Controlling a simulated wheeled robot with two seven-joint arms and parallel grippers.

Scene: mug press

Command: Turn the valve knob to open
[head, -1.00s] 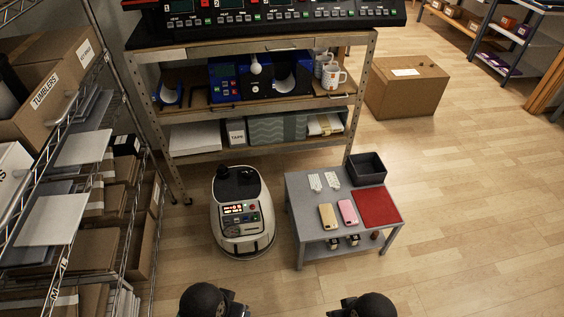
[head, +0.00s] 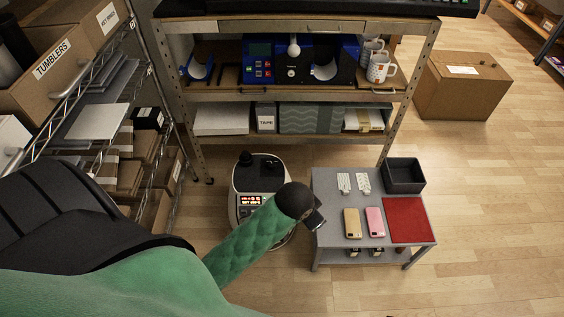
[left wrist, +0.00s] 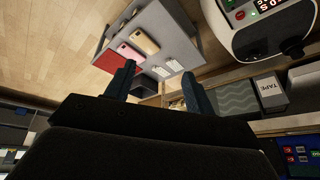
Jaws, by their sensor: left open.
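A white rounded machine (head: 238,203) stands on the floor in front of the shelf, with a lit control panel. A black knob (head: 246,158) stands on its dark top. The knob also shows in the left wrist view (left wrist: 292,48), at the upper right. My left gripper (head: 317,220) is at the left edge of the small grey table, to the right of the machine and apart from the knob. Its two fingers (left wrist: 157,82) are spread with nothing between them. My left arm hides part of the machine. My right gripper is not in view.
A grey table (head: 330,230) holds phone cases, a red mat (head: 408,220) and a dark bin (head: 404,176). A metal shelf (head: 300,96) rises behind the machine. A wire rack (head: 160,140) stands at left. The floor at right is clear around a cardboard box (head: 463,86).

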